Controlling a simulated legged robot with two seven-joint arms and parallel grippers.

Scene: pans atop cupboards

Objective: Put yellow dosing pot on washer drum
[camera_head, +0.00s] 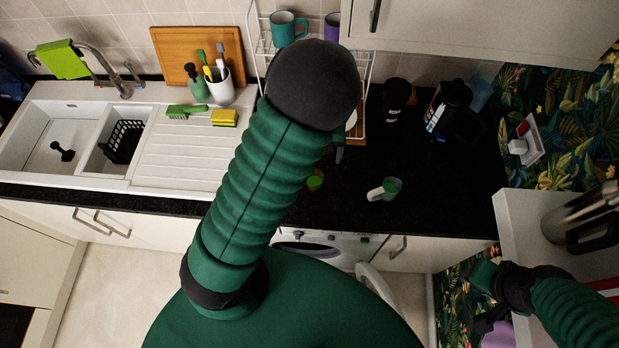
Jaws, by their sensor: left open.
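The white washer (325,247) is under the worktop, partly hidden by my body. Its round door (376,284) appears swung open; the drum is hidden. My right gripper (488,279) is at the lower right, its jaws unclear.
A dish rack (358,70), dark canister (396,95) and kettle (450,100) are behind. The sink (60,140) is left.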

